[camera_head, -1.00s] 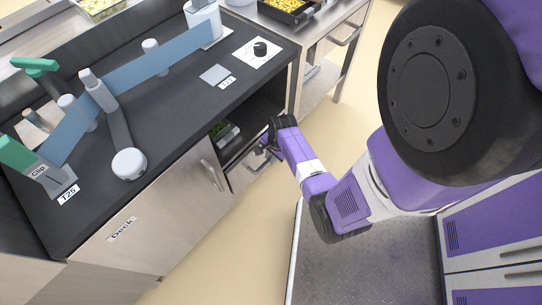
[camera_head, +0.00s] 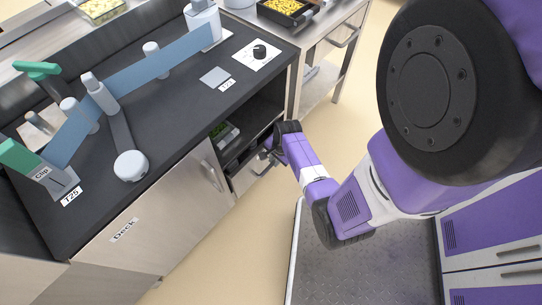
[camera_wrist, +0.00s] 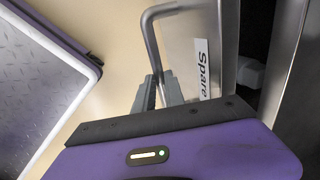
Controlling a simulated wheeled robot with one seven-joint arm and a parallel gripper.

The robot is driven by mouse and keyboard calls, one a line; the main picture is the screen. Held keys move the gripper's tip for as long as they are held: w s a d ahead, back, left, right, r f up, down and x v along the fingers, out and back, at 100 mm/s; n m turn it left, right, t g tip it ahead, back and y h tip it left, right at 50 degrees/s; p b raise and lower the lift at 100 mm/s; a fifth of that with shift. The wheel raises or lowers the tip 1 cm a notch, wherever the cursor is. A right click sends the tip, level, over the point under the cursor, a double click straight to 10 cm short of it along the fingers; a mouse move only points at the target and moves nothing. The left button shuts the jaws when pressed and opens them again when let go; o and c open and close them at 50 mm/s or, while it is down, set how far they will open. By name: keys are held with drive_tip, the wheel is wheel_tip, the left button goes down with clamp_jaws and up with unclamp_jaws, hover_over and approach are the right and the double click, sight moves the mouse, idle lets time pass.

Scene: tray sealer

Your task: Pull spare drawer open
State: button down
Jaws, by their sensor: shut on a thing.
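The spare drawer (camera_wrist: 190,45) shows in the wrist view as a grey metal front with a "Spare" label (camera_wrist: 202,68). Its bar handle (camera_wrist: 150,35) stands out from the front. My gripper (camera_wrist: 160,88) is shut on the lower part of this handle, one finger on each side. In the head view the drawer front (camera_head: 243,180) is below the open shelf, and my gripper (camera_head: 268,154) is at its handle, partly hidden by my wrist. I cannot tell clearly how far the drawer stands out.
A cabinet door marked "Deck" (camera_head: 150,225) is left of the drawer. The black counter (camera_head: 170,125) above carries the sealer parts. A steel cart (camera_head: 325,85) with a tray of yellow food (camera_head: 285,8) stands behind. Floor between counter and my base is clear.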

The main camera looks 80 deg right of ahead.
drive_tip(key=s+a+p, duration=0.3)
drive_tip(key=s+a, duration=0.2)
drive_tip(key=s, duration=0.3)
drive_tip(key=s+a+p, duration=0.3)
drive_tip(key=s+a, duration=0.2)
drive_tip(key=s, duration=0.4)
drive_tip(key=shift+a, duration=0.35)
drive_tip(key=shift+s, duration=0.1)
drive_tip(key=c, duration=1.4)
unclamp_jaws()
wheel_tip(320, 180, up, 8)
drive_tip(key=s+p, duration=0.1)
drive_tip(key=p, duration=0.2)
drive_tip(key=shift+s+a+f, duration=0.15)
drive_tip(key=shift+a, duration=0.25)
